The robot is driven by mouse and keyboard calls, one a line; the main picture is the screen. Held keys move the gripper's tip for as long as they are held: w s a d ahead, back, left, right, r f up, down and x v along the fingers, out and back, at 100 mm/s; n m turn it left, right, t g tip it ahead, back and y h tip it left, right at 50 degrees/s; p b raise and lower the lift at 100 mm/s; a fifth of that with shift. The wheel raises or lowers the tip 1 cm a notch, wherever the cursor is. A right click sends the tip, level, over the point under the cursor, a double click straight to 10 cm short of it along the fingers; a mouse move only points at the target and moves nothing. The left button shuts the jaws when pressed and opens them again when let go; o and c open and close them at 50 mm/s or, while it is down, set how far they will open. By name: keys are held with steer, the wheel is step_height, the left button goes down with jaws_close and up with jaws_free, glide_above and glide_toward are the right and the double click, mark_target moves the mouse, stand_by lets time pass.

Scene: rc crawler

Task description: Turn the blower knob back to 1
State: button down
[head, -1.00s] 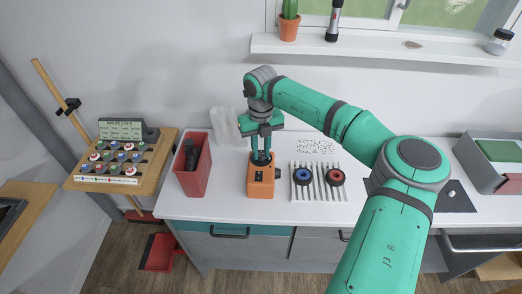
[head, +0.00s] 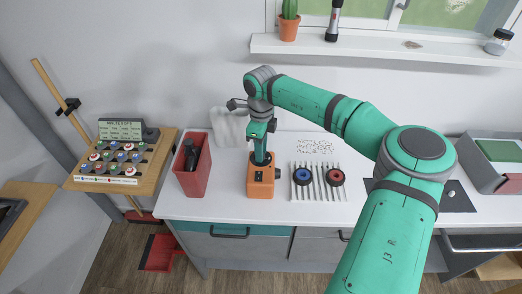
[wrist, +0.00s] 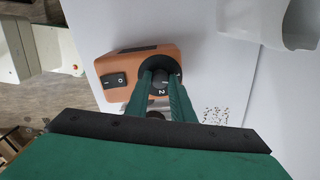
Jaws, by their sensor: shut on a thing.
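The orange blower (head: 261,186) stands on the white worktop, left of the middle in the head view; it also shows in the wrist view (wrist: 140,62). Its dark knob (wrist: 160,84) sits on a black round base on top. A white "2" shows on the dark part between my fingers, and a small mark that looks like "1" is close by. My gripper (head: 261,158) points down at the blower from above. Its two green fingers (wrist: 161,88) are shut on the knob, one on each side. A rocker switch (wrist: 115,81) is on the blower's face. Where the knob points is hard to read.
A red bin (head: 193,165) holding a dark object stands left of the blower. A whitish container (head: 229,126) is behind it. Thin rods with a blue disc (head: 303,176) and a red disc (head: 335,177) lie to the right. Small specks (head: 315,146) lie behind them.

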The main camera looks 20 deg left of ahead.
steer(key=shift+r+n, duration=0.1)
steer(key=shift+n, duration=1.5)
steer(key=c, duration=1.5)
jaws_free()
steer(key=shift+c, duration=0.2)
step_height(320, 180, up, 11)
